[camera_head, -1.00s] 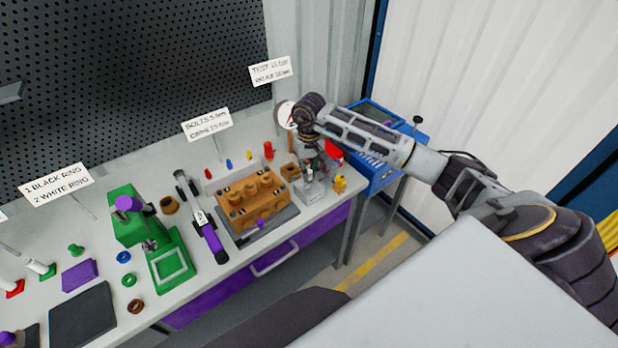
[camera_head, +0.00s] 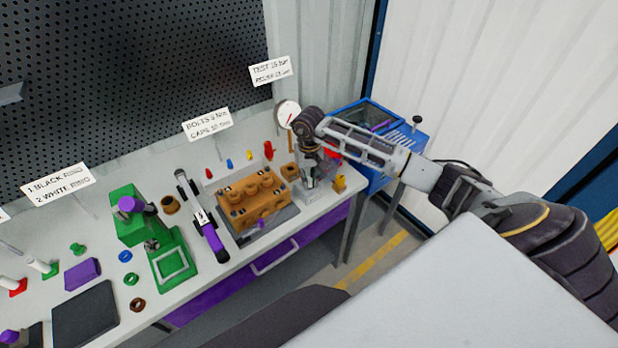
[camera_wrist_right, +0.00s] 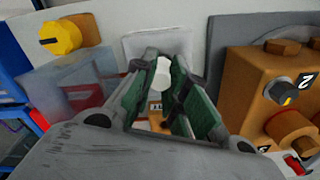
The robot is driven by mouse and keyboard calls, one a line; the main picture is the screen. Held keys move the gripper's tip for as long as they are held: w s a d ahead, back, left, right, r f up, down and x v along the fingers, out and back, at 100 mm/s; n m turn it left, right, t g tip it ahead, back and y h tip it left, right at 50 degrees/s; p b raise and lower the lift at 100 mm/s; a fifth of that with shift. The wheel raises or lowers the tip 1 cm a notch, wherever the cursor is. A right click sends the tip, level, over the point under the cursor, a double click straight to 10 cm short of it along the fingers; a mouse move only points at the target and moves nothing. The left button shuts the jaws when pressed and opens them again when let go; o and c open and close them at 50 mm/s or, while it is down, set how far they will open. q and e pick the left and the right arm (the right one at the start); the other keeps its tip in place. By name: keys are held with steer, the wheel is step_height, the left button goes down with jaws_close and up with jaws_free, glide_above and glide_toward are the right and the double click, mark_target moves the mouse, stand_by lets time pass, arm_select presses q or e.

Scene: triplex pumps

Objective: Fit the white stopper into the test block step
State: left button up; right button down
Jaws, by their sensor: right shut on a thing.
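My right gripper (camera_head: 309,183) points down over the pale test block (camera_head: 325,191) at the right end of the bench. In the right wrist view its green-padded fingers (camera_wrist_right: 165,92) are shut on the white stopper (camera_wrist_right: 162,74), whose pale rounded end shows between them. Part of the test block, clear and greyish, shows in the wrist view (camera_wrist_right: 82,92) to the left of the fingers. The fingers hide the spot under the stopper, so I cannot tell whether it touches the block. My left gripper is out of view.
The orange pump block (camera_head: 252,200) stands just left of my right gripper. A yellow knob (camera_head: 339,184) sits close on its right. A round gauge (camera_head: 288,114) and a blue cart (camera_head: 375,150) are behind. The green press (camera_head: 165,255) is farther left.

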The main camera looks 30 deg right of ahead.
mark_target(309, 179)
steer(key=shift+f, duration=0.15)
steer(key=c, duration=1.4)
jaws_free()
steer(key=shift+c, duration=0.2)
steer(key=shift+r, duration=0.2)
steer(key=shift+r, duration=0.35)
step_height(309, 179, up, 11)
steer(key=b, duration=0.2)
steer(key=shift+r, duration=0.1)
steer(key=shift+s, duration=0.1)
